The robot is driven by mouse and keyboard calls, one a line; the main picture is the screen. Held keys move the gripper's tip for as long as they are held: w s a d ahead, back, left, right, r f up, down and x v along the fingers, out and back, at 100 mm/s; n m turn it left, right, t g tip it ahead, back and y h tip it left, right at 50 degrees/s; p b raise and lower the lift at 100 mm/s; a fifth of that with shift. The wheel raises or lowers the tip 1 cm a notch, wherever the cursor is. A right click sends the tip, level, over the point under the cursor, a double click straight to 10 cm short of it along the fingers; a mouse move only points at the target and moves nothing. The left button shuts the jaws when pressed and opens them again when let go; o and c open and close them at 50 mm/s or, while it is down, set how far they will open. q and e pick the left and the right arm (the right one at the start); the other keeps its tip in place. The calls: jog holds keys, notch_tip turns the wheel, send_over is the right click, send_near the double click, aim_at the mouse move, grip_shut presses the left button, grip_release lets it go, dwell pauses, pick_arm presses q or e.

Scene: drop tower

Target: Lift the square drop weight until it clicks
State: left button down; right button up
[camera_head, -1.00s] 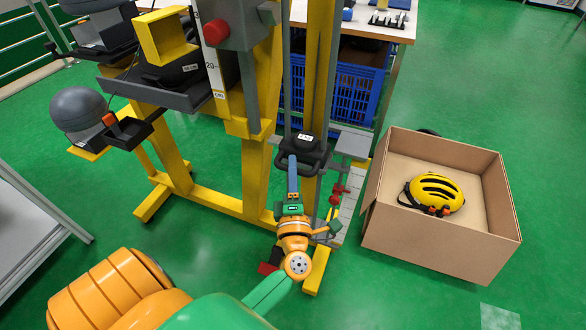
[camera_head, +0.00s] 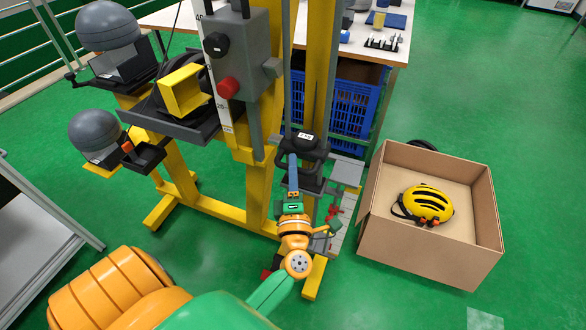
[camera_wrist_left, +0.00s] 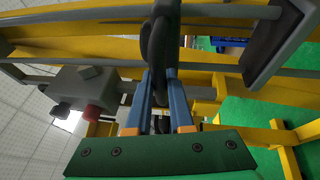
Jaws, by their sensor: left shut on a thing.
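The square drop weight (camera_head: 303,142) is a dark block with a small white label. It sits on the vertical rods of the yellow drop tower (camera_head: 318,80). My left gripper (camera_head: 293,168) is at its near side, with its blue fingers pointing up to it. In the left wrist view, the blue fingers (camera_wrist_left: 166,95) are shut on a dark rounded handle (camera_wrist_left: 157,45) of the weight. Another dark part (camera_head: 313,182) of the tower shows just below the weight. The fingertips are partly hidden behind the handle. My right gripper is not in view.
A grey control box (camera_head: 238,60) with a black knob and red button is left of the weight. Shelves at left hold grey headforms (camera_head: 95,133). A cardboard box (camera_head: 418,247) with a yellow helmet (camera_head: 428,203) stands on the floor at right. A blue crate (camera_head: 352,108) is behind.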

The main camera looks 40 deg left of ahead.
pick_arm(q)
notch_tip(320, 180, up, 21)
jog(key=p, duration=1.7)
jog(key=c, duration=0.8)
grip_release()
jog(key=shift+f, duration=0.2)
